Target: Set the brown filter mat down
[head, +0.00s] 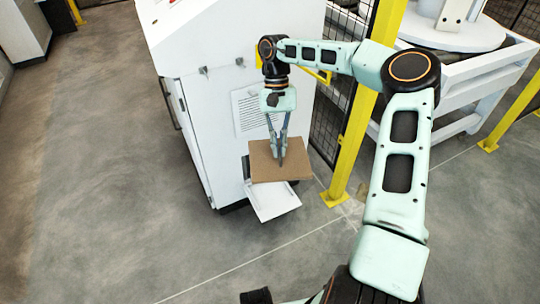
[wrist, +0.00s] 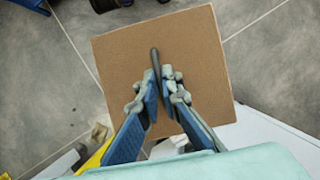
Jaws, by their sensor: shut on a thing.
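The brown filter mat (head: 264,169) is a flat square panel. It hangs under my gripper (head: 280,158) in front of the white cabinet, over a small white shelf (head: 273,204) that sticks out low on that cabinet. In the wrist view the mat (wrist: 118,58) fills the middle, and a dark upright grip stands near its centre. My gripper (wrist: 158,80) has its fingertips closed at that grip, holding the mat. The mat hides part of the shelf. Whether its underside touches the shelf cannot be told.
The white cabinet (head: 222,140) stands close behind the mat, with a printed sheet on its side. A yellow post (head: 356,120) and black mesh fence are to the right. A white machine frame stands farther right. The grey floor (head: 110,180) at left is clear.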

